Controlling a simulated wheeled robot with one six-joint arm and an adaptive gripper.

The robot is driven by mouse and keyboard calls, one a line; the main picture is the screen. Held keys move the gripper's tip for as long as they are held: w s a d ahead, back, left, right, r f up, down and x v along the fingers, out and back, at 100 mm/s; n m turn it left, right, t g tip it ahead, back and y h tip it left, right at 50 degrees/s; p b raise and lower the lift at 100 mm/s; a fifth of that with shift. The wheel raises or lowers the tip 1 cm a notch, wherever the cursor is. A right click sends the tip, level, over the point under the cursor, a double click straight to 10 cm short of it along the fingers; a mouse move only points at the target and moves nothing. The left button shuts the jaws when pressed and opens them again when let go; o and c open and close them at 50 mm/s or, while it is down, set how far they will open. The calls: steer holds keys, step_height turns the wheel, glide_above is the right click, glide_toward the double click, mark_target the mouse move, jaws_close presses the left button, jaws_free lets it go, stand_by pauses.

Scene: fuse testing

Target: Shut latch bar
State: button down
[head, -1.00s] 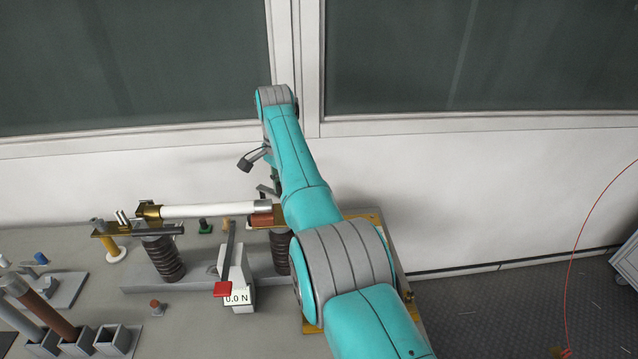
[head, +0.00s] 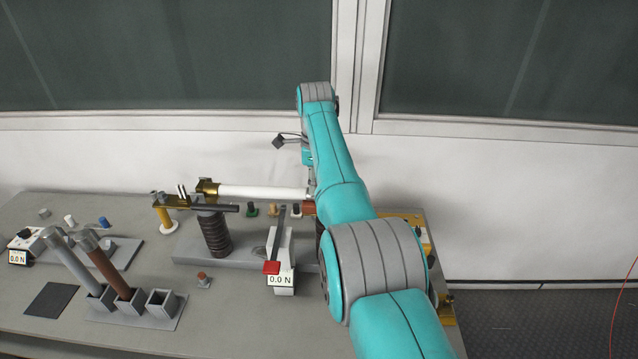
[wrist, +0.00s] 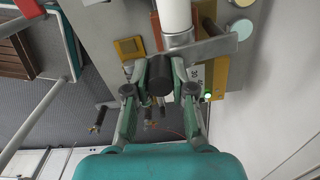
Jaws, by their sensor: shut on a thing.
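In the wrist view my gripper (wrist: 160,68) is shut on a dark cylindrical knob (wrist: 160,78). The knob sits beside a flat grey bar (wrist: 215,47), which looks like the latch bar and crosses the lower end of a white tube (wrist: 176,14). I cannot tell whether the knob is fixed to the bar or how far shut the bar is. In the head view the white tube (head: 262,192) lies level above the ribbed insulators, with a brass clamp (head: 207,187) at its left end.
Two tilted tubes stand in square holders (head: 162,303) at the front left. A dark mat (head: 51,300) lies on the bench. The bench front between them is mostly clear.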

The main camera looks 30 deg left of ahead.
steer(key=shift+s+a+m, duration=0.2)
steer(key=shift+a+m, duration=0.15)
steer(key=shift+m, duration=0.25)
steer(key=c, duration=1)
jaws_free()
steer(key=shift+a, duration=0.1)
steer(key=shift+r, duration=3.7)
